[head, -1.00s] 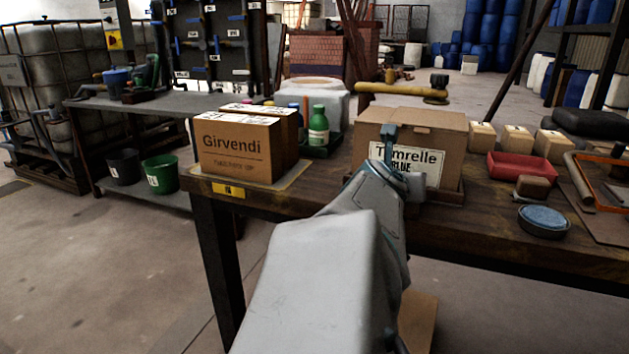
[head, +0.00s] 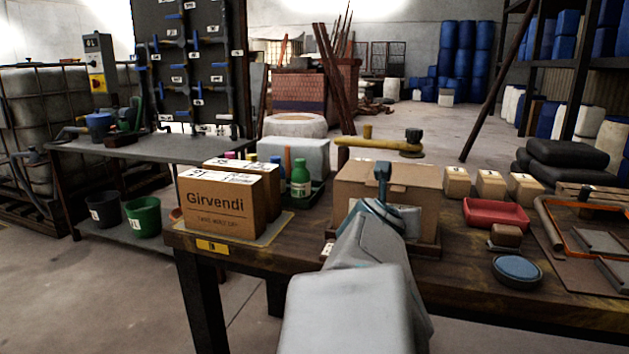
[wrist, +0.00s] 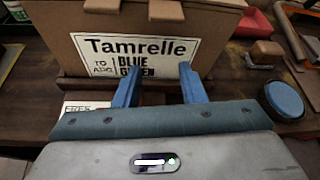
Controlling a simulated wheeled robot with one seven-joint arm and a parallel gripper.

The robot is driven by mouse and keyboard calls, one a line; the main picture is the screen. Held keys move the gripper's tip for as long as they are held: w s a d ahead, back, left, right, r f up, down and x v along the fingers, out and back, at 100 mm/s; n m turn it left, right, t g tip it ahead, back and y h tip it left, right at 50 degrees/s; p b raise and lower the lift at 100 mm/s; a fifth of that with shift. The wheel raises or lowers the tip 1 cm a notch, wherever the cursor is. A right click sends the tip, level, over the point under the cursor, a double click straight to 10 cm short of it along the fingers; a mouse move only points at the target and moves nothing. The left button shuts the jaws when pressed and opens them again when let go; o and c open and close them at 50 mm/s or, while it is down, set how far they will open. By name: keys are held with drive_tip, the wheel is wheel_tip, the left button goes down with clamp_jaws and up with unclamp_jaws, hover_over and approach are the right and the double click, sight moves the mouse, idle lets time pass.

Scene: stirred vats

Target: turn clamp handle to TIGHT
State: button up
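I cannot make out a clamp handle or a TIGHT mark for certain in either view. My gripper (head: 382,172) is in front of the Tamrelle cardboard box (head: 352,187) on the wooden bench. In the wrist view my gripper (wrist: 158,70) has its two blue fingers well apart, with nothing held between them. The fingers point at the box's white label (wrist: 150,47), which reads Tamrelle, BLUE. The left finger covers part of the label. In the head view my arm and gripper hide part of the box front.
The wooden bench (head: 462,268) holds the Girvendi boxes (head: 215,205), a green bottle (head: 300,180), a red tray (head: 497,213), a blue-topped round tin (head: 517,268) and an orange frame (head: 560,250). A yellow pipe (head: 375,143) with a dark knob lies behind. A grey side table (head: 165,152) stands left.

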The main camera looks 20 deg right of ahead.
drive_tip(key=s+d+r+p, duration=0.5)
drive_tip(key=s+d+p, duration=0.1)
drive_tip(key=s+p, duration=0.1)
drive_tip(key=shift+d+r+p, duration=0.2)
drive_tip(key=shift+r+p, duration=0.15)
drive_tip(key=shift+p, duration=0.2)
